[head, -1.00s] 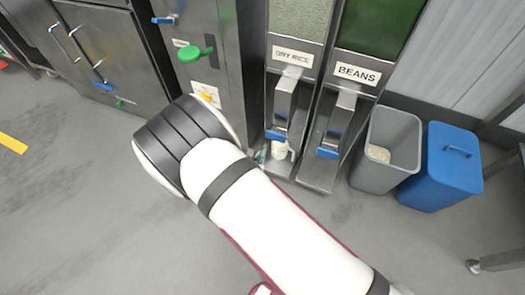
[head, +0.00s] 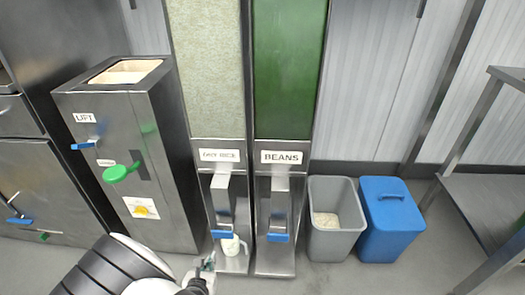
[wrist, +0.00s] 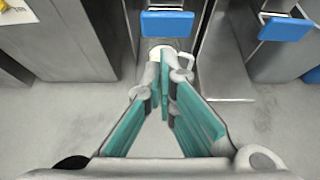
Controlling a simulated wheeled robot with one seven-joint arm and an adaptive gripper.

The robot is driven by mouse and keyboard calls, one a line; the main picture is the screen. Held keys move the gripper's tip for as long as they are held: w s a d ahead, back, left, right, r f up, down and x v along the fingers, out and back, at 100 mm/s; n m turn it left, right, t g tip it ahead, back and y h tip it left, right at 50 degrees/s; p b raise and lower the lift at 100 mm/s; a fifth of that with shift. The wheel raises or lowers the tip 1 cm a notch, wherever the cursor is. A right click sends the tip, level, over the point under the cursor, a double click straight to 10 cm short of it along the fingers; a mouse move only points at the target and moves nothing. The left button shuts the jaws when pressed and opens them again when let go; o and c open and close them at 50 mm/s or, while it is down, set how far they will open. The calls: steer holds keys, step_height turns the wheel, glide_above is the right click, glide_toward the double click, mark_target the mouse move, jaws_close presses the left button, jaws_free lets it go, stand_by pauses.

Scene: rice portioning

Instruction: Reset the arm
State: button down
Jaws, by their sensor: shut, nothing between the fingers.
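My gripper (wrist: 165,65) is shut and empty in the wrist view, its teal-padded fingers meeting at the tips. In the head view my gripper (head: 208,264) is small and low, just left of a white cup (head: 231,246). The cup stands upright on the base of the dry rice dispenser (head: 219,156), below its blue lever (head: 222,234). In the wrist view the cup (wrist: 186,75) shows just beyond the fingertips and is partly hidden by them. I cannot tell whether the fingers touch it. My arm fills the lower left of the head view.
The beans dispenser (head: 282,157) stands right of the rice one. A grey bin (head: 333,243) with pale contents and a blue lidded bin (head: 391,222) stand further right. A steel lift cabinet (head: 110,140) with a green handle stands left. A steel table (head: 485,190) is at the right edge.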

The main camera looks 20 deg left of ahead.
steer(key=w+d+r+m+h, duration=0.3)
steer(key=w+d+r+m, duration=0.35)
steer(key=r, duration=0.45)
steer(key=w+d+r+m+h, duration=0.45)
steer(key=w+d+r, duration=0.25)
steer(key=r, duration=0.4)
steer(key=s+d+r+m+g+h, duration=0.25)
steer(key=d+r+m, duration=0.45)
steer(key=d, duration=0.5)
steer(key=s+d+r+m+g+h, duration=0.1)
steer(key=d+r+m+g, duration=0.35)
steer(key=d+r, duration=0.65)
steer(key=s+d+r+m+g+y, duration=0.2)
steer(key=s+d+r+m+g, duration=0.25)
steer(key=s+d+m, duration=0.7)
steer(key=s+a+r+m+y, duration=0.1)
steer(key=s+m+y, duration=0.5)
steer(key=s, duration=1.4)
step_height(320, 180, up, 30)
steer(key=n+t+p, duration=0.1)
steer(key=t+p, duration=0.3)
steer(key=p, duration=2.4)
steer(key=shift+d+r+p, duration=0.15)
steer(key=shift+d+p, duration=0.1)
steer(key=shift+p, duration=0.05)
